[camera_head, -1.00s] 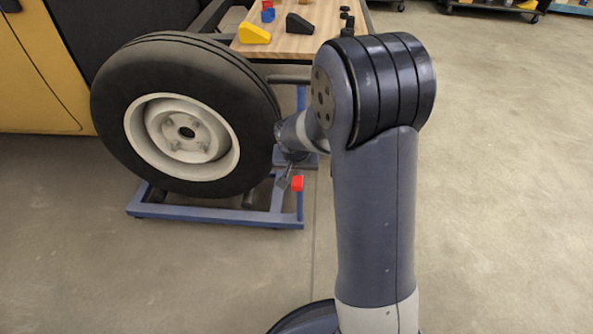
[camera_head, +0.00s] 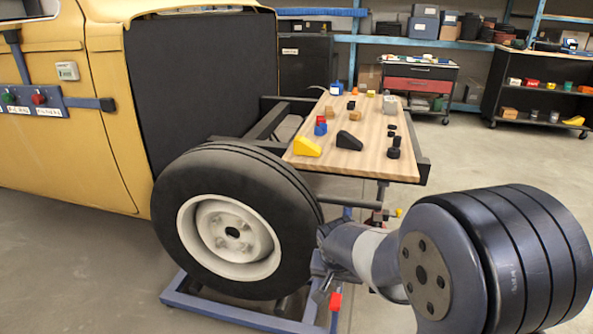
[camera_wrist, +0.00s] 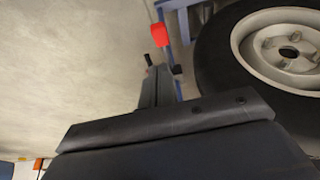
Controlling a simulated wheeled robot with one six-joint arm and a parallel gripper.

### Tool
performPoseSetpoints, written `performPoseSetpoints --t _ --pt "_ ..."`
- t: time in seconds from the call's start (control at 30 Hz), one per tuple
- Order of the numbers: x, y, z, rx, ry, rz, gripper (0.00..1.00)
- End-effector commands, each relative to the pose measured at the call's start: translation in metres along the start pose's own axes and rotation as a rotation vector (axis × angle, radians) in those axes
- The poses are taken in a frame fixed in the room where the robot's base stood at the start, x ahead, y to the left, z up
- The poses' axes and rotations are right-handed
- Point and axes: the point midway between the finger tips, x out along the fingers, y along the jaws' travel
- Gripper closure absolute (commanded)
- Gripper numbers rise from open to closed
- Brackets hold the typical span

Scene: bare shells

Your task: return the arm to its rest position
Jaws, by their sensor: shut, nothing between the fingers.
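My arm comes in at the bottom right of the head view, with a large dark ribbed joint. The forearm runs left to my gripper (camera_head: 322,289), which is low beside the right edge of the wheel (camera_head: 233,237). My gripper looks shut and empty, small and partly dark here. In the wrist view, my gripper's dark narrow fingers (camera_wrist: 154,84) point up the picture from a wide dark body. The wheel also shows at the upper right of the wrist view (camera_wrist: 285,45). Whether the gripper touches anything is hard to tell.
A red-tipped part (camera_head: 335,302) is close to my gripper, by the blue stand (camera_head: 240,318) under the wheel. A wooden worktop (camera_head: 370,160) with small blocks stands behind. A yellow vehicle body (camera_head: 70,150) is at left. Open floor lies right of the worktop.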

Motion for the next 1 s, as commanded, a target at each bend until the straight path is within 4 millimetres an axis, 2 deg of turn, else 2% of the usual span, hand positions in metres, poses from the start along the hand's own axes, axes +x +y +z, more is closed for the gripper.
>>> performPoseSetpoints --t 0.17,0.27,0.67,0.8,1.0 --pt "0.003 0.0 0.0 0.0 -0.001 0.0 1.0" --pt "0.011 0.0 -0.002 0.0 -0.002 0.001 1.0" --pt "0.082 0.0 -0.018 0.0 -0.002 0.001 1.0" --pt "0.112 -0.001 -0.019 0.001 -0.002 0.001 1.0" --pt "0.128 -0.004 -0.009 0.0 0.005 -0.002 1.0"
